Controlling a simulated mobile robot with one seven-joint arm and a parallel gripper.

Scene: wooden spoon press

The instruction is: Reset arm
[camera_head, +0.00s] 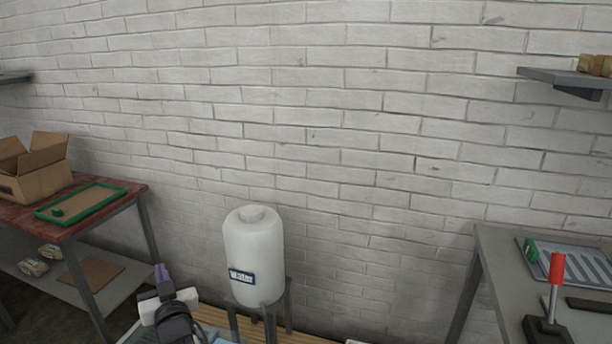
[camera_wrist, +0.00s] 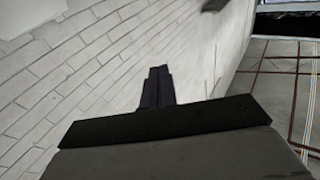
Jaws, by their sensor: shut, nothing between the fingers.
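My gripper (camera_head: 161,272) shows at the bottom of the head view, left of the white water tank. Its purple-tinted fingers point up, close together, with nothing between them. In the wrist view the dark fingers (camera_wrist: 157,88) are shut and empty in front of the white brick wall (camera_wrist: 85,75). Part of my arm shows below the gripper in the head view; the rest is cut off by the bottom edge.
A white water tank (camera_head: 254,262) stands on a grey stand right of my gripper. At left, a red-topped table (camera_head: 120,193) bears an open cardboard box (camera_head: 38,172) and a green-rimmed tray (camera_head: 108,191). At right, a grey table (camera_head: 490,238) bears a red-handled lever (camera_head: 556,275).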

